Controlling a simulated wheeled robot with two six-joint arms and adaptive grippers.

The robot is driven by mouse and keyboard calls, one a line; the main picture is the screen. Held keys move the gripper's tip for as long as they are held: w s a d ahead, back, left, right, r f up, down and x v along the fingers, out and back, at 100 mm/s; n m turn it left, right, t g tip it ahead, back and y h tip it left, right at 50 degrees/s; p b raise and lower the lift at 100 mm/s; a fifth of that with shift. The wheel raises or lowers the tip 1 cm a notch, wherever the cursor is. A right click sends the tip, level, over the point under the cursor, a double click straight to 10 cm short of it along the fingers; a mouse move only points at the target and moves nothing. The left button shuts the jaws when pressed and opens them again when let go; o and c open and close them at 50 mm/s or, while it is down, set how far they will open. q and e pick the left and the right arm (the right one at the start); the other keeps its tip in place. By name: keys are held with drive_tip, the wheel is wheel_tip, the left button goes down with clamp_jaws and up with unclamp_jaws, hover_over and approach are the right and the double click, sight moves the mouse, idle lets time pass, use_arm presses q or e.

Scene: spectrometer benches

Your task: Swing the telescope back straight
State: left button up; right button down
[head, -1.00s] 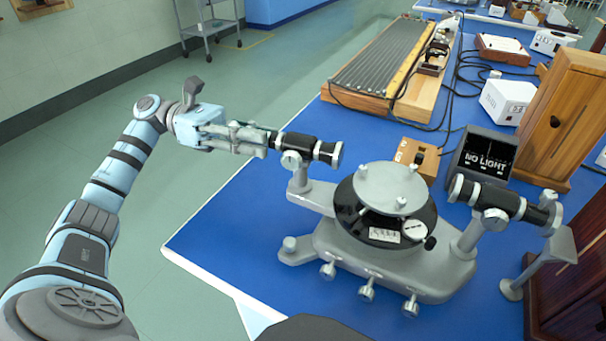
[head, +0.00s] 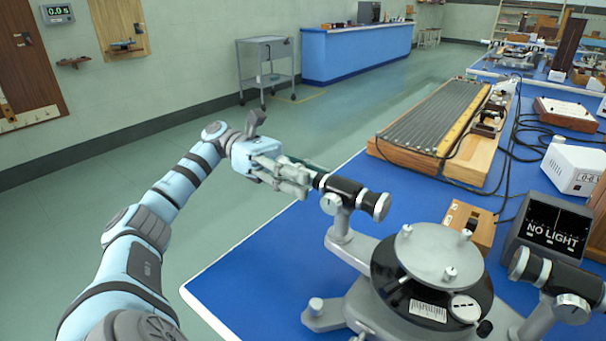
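The spectrometer stands on the blue bench, with its round grey table (head: 428,256) over a black disc. The telescope (head: 352,194), a short black tube with silver rings, sits on a grey upright at the spectrometer's left side. Its other tube (head: 548,268), black with silver fittings, is at the lower right, partly cut off. My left gripper (head: 304,180) is at the telescope's left end, its fingers at or around that end. The fingers hide the tube's end, so their grip is unclear. My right gripper is not in view.
A wooden box with a ribbed grey top (head: 440,125) lies behind the spectrometer. A small wooden switch box (head: 468,228), a dark "NO LIGHT" display (head: 552,226) and a white meter (head: 574,168) stand to the right, with black cables. The floor left of the bench is clear.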

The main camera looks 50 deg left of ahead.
use_arm(q)
wheel_tip(320, 180, up, 10)
idle(0.5)
idle(0.4)
